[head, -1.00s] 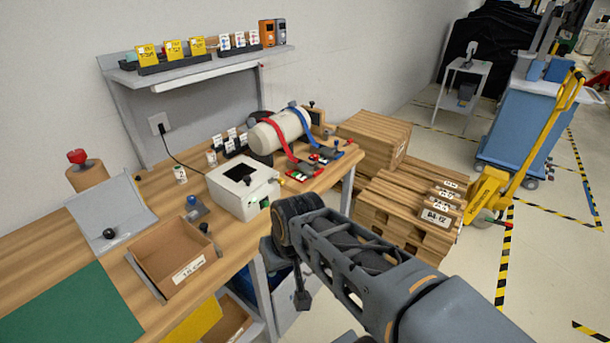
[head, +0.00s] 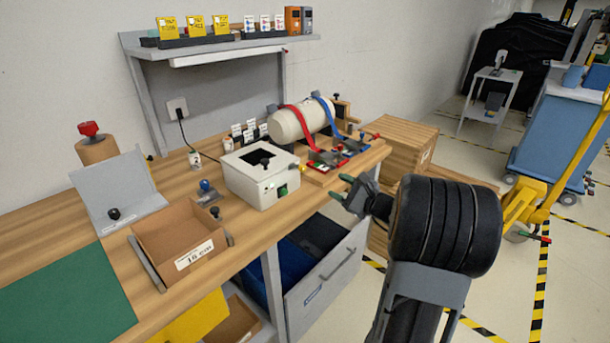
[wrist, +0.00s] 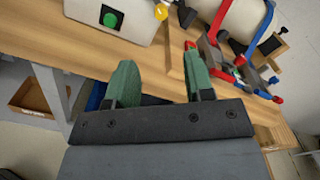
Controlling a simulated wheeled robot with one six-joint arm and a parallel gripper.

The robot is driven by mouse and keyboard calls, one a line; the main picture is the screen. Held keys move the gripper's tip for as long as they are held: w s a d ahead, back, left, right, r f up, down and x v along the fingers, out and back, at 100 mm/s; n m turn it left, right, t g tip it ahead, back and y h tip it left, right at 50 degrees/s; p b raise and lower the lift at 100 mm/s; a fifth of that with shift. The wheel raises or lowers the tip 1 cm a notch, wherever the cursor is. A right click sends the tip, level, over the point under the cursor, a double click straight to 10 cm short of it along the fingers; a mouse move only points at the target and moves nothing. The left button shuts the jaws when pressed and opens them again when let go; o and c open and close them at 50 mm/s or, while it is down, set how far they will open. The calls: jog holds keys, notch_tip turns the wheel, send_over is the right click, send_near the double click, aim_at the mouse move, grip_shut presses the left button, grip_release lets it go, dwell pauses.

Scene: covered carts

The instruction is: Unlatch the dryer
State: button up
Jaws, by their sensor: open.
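A cream-white cylinder (head: 290,124), which I take to be the dryer, lies on its side at the back right of the bench. A red strap (head: 299,125) and a blue strap (head: 328,112) cross it, running down to latches with red and blue parts (head: 324,158) at its front. Whether the latches are closed is too small to tell. My gripper (head: 338,188), with green fingers, is open and empty at the bench's front edge, apart from the latches. In the wrist view my gripper (wrist: 160,72) points toward the bench, with the cylinder (wrist: 243,16) beyond and right.
A white box (head: 250,186) with a green button stands left of the cylinder. A cardboard bin (head: 176,225) and grey sloped stand (head: 125,190) are further left. A drawer (head: 330,265) sticks out below my gripper. Wooden crates (head: 400,140) stand at the bench's right end.

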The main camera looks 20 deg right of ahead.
aim_at(305, 170)
jog(key=p+x, duration=0.1)
jog(key=x, duration=1.2)
jog(key=shift+w+f, duration=0.1)
jog(key=shift+w, duration=0.05)
grip_shut()
